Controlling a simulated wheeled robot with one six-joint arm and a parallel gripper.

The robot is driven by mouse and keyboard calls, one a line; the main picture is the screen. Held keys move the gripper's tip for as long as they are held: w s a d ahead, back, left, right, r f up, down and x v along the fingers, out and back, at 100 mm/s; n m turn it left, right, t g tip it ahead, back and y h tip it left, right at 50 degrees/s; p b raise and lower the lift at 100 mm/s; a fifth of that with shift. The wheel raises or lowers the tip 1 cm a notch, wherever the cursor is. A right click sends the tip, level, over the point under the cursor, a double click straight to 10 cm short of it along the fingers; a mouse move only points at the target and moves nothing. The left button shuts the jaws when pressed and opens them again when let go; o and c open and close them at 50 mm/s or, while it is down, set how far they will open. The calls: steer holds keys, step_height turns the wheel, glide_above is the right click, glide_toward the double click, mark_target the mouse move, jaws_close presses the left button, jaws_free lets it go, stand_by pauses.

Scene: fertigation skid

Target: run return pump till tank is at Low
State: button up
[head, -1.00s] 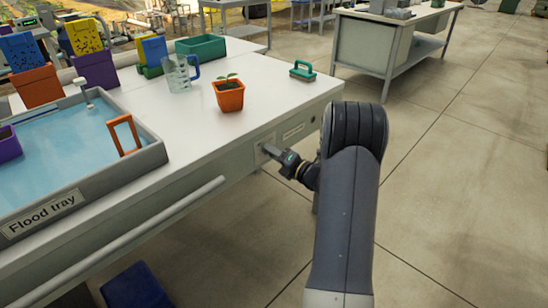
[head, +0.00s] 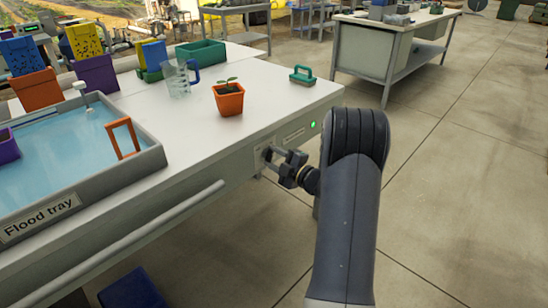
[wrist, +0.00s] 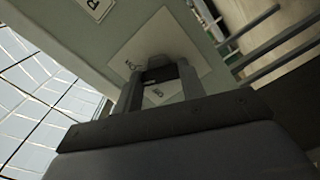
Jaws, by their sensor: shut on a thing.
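The flood tray (head: 158,160) is set in the bench at left, with blue water in it. A pale switch plate (wrist: 185,45) is on the bench's front panel. My gripper (head: 270,156) is at this plate, its two fingers shut on a small dark switch knob (wrist: 160,75). The plate carries small markings, too blurred to read. A small green lamp (head: 313,124) glows on the panel to the right of the plate. No tank level mark is readable in these views.
An orange frame (head: 122,138) stands in the tray. A rail (head: 150,238) runs along the front. The floor at right is clear.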

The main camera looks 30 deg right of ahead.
steer(key=shift+m+p, duration=0.55)
steer(key=shift+m, duration=1.35)
steer(key=o, duration=1)
steer(key=p+v, duration=0.1)
steer(key=v, duration=0.9)
steer(key=shift+s, duration=0.4)
steer(key=shift+w+d, duration=0.1)
